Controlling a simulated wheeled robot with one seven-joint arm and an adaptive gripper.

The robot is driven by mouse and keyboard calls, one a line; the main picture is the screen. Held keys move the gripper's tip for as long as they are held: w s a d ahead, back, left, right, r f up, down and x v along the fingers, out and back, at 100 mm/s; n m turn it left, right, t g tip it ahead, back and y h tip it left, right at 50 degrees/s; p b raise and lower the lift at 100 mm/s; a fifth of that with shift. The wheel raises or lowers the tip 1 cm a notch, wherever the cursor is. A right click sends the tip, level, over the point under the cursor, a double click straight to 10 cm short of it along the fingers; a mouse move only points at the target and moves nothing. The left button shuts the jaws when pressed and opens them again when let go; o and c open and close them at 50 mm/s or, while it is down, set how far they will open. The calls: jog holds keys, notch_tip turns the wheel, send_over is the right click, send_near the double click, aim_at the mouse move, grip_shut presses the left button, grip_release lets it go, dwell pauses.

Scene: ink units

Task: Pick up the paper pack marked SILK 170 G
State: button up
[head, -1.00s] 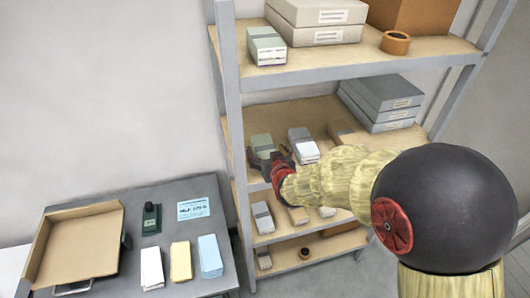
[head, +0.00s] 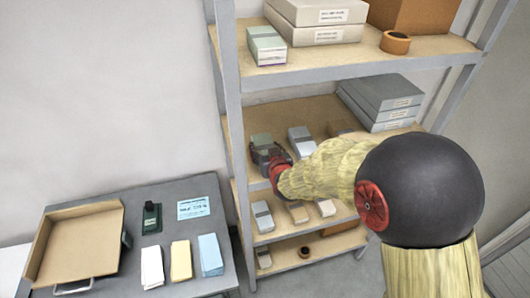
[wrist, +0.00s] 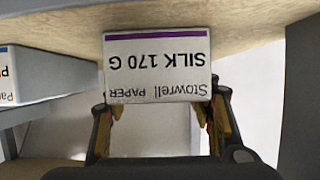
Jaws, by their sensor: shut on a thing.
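The paper pack marked SILK 170 G (wrist: 157,66) fills the upper middle of the wrist view. Its white end label appears upside down, with a purple stripe. In the head view the pack (head: 261,139) shows a grey-green top at the left of the middle shelf. My gripper (head: 267,156) is at its front end, shut on it. In the wrist view the two fingers of my gripper (wrist: 163,108) reach to either side of the pack. Their tips are partly hidden by it. The pack appears to be at shelf level; I cannot tell whether it is clear of the board.
Another pack (head: 301,140) stands right of it on the middle shelf (head: 300,110). Grey boxes (head: 380,100) are stacked further right. The left shelf post (head: 229,130) is close by. A table with a brown tray (head: 75,240), a card (head: 194,208) and packs stands at left.

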jog(key=c, duration=0.9)
jog(key=shift+r, duration=0.2)
